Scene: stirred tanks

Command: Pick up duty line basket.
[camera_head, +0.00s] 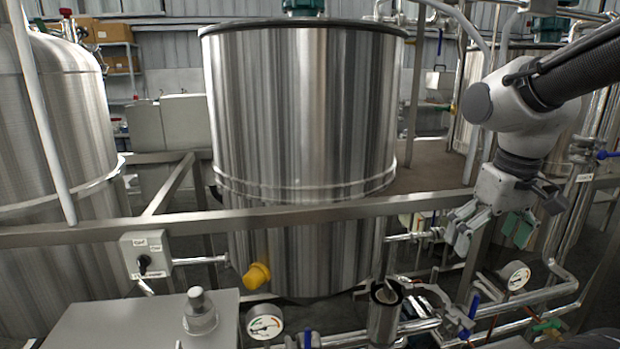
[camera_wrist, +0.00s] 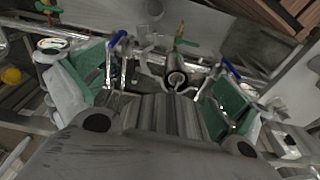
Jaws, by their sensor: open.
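A small upright steel cylinder with a dark rim and an open top (camera_head: 384,312) stands in the pipework at lower centre in the head view. Something lighter shows inside its mouth, which may be the duty line basket; I cannot tell for sure. In the wrist view a similar dark-mouthed cylinder (camera_wrist: 176,80) lies beyond and between the fingers, with a pale curved wire at its mouth. My gripper (camera_head: 490,236) is open and empty, up and to the right of the cylinder in the head view. Its green-padded fingers (camera_wrist: 155,95) are wide apart in the wrist view.
A large steel tank (camera_head: 305,120) stands behind a horizontal frame rail (camera_head: 290,215). Pressure gauges (camera_head: 265,325) (camera_head: 515,275), pipes and blue-handled valves crowd the cylinder. A grey box (camera_head: 145,325) with a knob is at lower left.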

